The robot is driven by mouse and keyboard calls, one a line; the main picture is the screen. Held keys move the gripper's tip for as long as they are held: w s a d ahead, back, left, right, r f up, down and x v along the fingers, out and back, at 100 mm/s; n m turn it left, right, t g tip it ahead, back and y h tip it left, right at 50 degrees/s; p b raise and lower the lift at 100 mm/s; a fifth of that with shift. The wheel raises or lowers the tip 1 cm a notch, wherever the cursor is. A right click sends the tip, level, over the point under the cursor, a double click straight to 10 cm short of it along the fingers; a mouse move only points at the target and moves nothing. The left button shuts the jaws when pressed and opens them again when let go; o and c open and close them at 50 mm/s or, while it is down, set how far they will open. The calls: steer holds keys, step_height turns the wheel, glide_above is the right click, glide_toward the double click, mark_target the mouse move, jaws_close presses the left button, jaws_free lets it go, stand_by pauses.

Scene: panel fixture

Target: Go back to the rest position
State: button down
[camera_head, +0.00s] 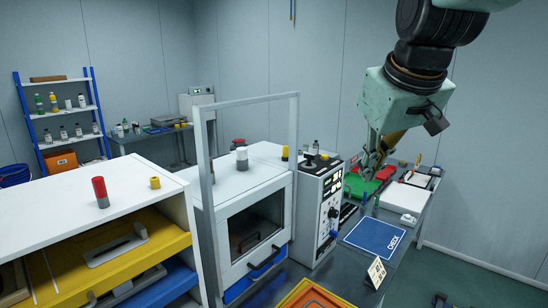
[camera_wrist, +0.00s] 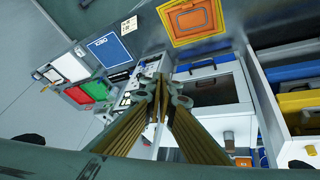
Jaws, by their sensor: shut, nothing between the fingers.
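My gripper (camera_head: 372,172) hangs from the arm at the upper right of the head view, pointing down in the air. It appears in front of the right end of the bench, near the green and red trays. In the wrist view my gripper (camera_wrist: 160,88) has its fingers together with nothing between them. The oven-like cabinet (camera_wrist: 208,88) lies beyond the fingertips there. No contact with anything shows.
A white cabinet (camera_head: 270,212) with a tall frame stands mid-scene beside a control panel (camera_head: 330,205). A blue mat (camera_head: 375,238) and a green tray (camera_head: 360,188) lie on the bench. A yellow drawer (camera_head: 110,252) is at left. Open floor is at right.

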steer(key=s+f+m+b, duration=0.1)
steer(key=s+f, duration=0.2)
steer(key=s, duration=0.7)
steer(key=s+f+m+g+b, duration=0.1)
steer(key=s+f, duration=0.3)
steer(key=s, duration=0.7)
steer(key=s+f+m+g, duration=0.1)
steer(key=s+f, duration=0.3)
steer(key=s, duration=0.6)
steer(key=shift+s+d+m+b, duration=0.2)
steer(key=shift+s+m+b, duration=0.1)
steer(key=shift+b, duration=0.1)
